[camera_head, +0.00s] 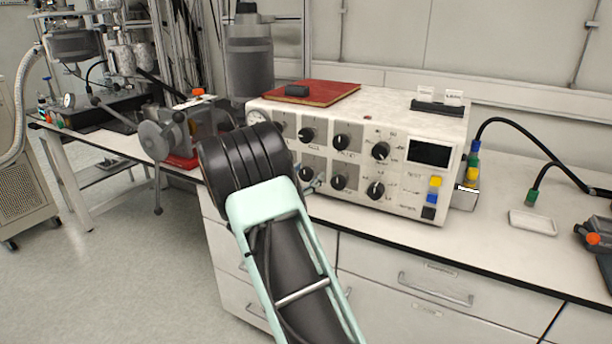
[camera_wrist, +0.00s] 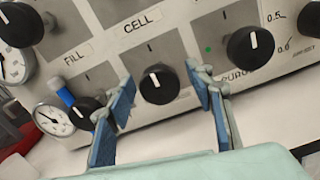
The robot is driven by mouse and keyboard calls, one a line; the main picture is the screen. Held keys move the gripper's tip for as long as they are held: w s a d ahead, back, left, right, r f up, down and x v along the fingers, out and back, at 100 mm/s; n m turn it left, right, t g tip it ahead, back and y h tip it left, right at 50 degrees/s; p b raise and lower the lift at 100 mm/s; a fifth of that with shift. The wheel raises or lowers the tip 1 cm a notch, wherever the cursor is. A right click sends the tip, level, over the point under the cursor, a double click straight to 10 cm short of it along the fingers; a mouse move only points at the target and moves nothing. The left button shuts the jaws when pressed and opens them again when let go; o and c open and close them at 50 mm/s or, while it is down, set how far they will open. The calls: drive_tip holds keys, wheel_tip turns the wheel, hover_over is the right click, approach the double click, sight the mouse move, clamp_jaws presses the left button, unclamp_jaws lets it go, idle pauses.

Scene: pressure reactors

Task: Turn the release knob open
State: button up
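My gripper (camera_wrist: 161,108) is open, with its two blue-padded fingers pointing at the front panel of the white control unit (camera_head: 400,92). In the wrist view a black round knob (camera_wrist: 158,85) with a white pointer line shows between the fingertips, with gaps on both sides. I cannot read a "release" label, so I cannot tell which knob is the release knob. Only a fingertip of my gripper shows in the head view; my arm hides the rest.
Close by are a left knob (camera_wrist: 85,112) with a blue fitting (camera_wrist: 64,97), a right knob (camera_wrist: 250,47) and a pressure gauge (camera_wrist: 54,119). A red book (camera_head: 322,93) lies on the unit. Bench top (camera_head: 470,245) lies in front.

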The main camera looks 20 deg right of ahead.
drive_tip(key=c, duration=1.1)
drive_tip(key=n+p, duration=0.4)
drive_tip(key=shift+r+n+p, duration=0.2)
drive_tip(key=shift+n+p, duration=0.1)
drive_tip(key=shift+n, duration=0.1)
drive_tip(key=n+p, duration=1)
drive_tip(key=n, duration=0.2)
drive_tip(key=shift+n+p, duration=0.4)
drive_tip(key=n+p, duration=0.2)
drive_tip(key=n, duration=0.4)
drive_tip(key=shift+f+p, duration=0.2)
drive_tip(key=shift+p, duration=0.15)
drive_tip(key=shift+n, duration=0.3)
